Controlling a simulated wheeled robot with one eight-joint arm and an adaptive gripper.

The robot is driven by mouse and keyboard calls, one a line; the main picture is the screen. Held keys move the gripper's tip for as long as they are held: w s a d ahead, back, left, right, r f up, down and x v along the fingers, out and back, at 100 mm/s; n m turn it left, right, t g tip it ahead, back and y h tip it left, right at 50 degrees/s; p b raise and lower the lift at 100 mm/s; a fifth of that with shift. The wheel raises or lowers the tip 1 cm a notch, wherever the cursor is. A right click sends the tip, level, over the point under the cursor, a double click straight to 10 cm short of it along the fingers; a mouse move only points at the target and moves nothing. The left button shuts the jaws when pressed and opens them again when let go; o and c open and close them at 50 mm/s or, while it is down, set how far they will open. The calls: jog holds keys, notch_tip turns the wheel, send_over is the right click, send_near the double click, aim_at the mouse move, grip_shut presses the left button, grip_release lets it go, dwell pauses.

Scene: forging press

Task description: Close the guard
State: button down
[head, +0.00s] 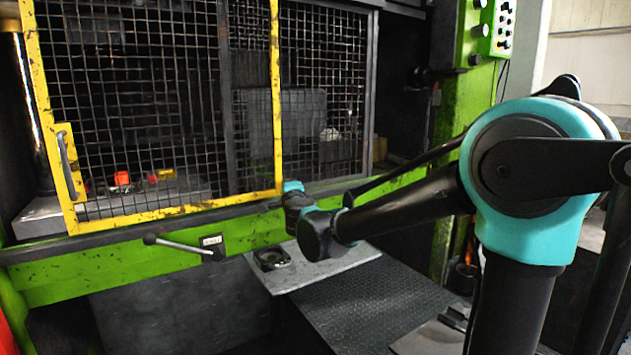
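The guard (277,110) is a mesh door in a worn yellow frame on the front of the green press. Its right part overlaps a fixed black mesh panel (350,85). A grey upright handle (67,165) sits on a yellow plate at its lower left edge. An opening shows left of the frame, with a column and the press bed (38,220) visible there. My arm reaches in from the right, and its far end is in front of the guard's lower right corner, well right of the handle. No gripper fingers can be made out; they seem hidden beyond the wrist.
A lever with a black knob (150,239) sticks out of the green beam below the guard. A grey plate (335,265) with a dark part (271,257) lies below my arm. Orange-red pieces (122,178) show behind the mesh. A control box (503,28) is at upper right.

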aim_at(238, 191)
jog(key=s+a, duration=0.3)
jog(key=a, duration=0.1)
jog(key=s+a, duration=0.3)
jog(key=a, duration=0.1)
jog(key=s+a, duration=0.2)
jog(key=a, duration=0.2)
jog(key=shift+s+a, duration=0.15)
jog(key=shift+s, duration=0.25)
jog(key=shift+a, duration=0.1)
